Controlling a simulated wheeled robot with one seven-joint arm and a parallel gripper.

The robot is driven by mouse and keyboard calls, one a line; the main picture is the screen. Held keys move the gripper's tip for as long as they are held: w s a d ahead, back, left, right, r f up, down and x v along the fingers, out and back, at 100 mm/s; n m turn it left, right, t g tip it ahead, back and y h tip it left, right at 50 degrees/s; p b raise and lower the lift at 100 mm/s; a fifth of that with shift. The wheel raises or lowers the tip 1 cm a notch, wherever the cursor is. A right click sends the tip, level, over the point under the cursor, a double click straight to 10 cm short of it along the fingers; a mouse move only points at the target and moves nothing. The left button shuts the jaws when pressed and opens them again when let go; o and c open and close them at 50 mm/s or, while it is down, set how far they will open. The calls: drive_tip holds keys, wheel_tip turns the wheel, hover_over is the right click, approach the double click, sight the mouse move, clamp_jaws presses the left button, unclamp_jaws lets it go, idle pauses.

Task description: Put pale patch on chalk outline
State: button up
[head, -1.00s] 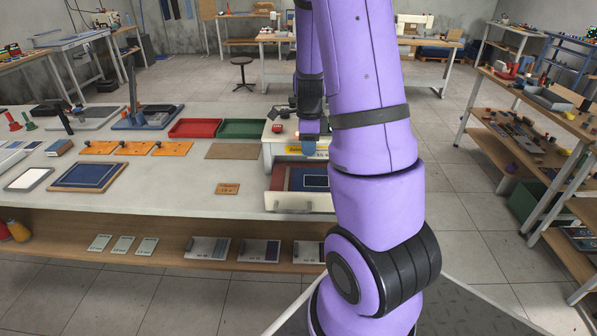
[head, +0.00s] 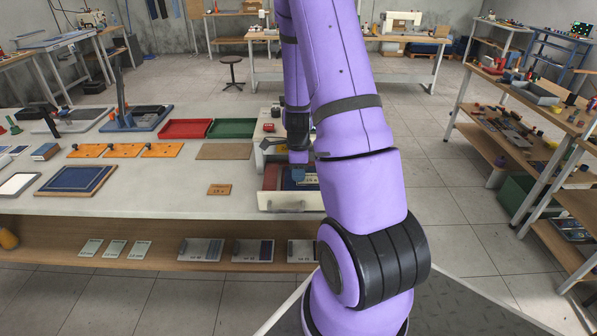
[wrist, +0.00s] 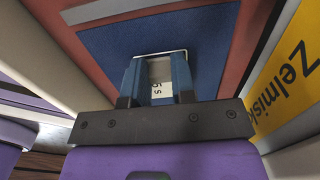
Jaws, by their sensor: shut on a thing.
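My gripper (head: 298,172) is low over the blue cloth panel at the open drawer of the press. In the wrist view my gripper (wrist: 158,82) has its two blue fingers shut on a pale patch (wrist: 160,70) with printed characters on it. A blue panel (wrist: 108,40) with a red surround lies beneath. A thin white line shows at the patch's far edge; I cannot tell whether it is the chalk outline or the patch's rim. The fingers and patch hide most of the outline. Whether the patch touches the cloth is unclear.
The drawer (head: 290,203) stands open at the bench's front edge. A yellow sign (wrist: 295,75) is close on the right in the wrist view. Red (head: 185,129) and green (head: 232,128) trays, orange plates (head: 125,150) and a brown board (head: 224,151) lie left on the bench.

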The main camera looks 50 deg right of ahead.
drive_tip(key=shift+f, duration=0.15)
drive_tip(key=o, duration=0.9)
wheel_tip(320, 180, up, 12)
drive_tip(key=a+r+n+t, duration=0.2)
drive_tip(key=a+r+n, duration=0.6)
drive_tip(key=a+r, duration=0.15)
drive_tip(key=s+a+r+n+t, duration=0.3)
drive_tip(key=s+a+r+n, duration=1)
drive_tip(key=n, duration=0.6)
drive_tip(key=s+a, duration=0.2)
drive_tip(key=a, duration=0.1)
drive_tip(key=shift+a+r+n, duration=0.15)
drive_tip(key=shift+r+n, duration=0.2)
drive_tip(key=shift+n, duration=0.05)
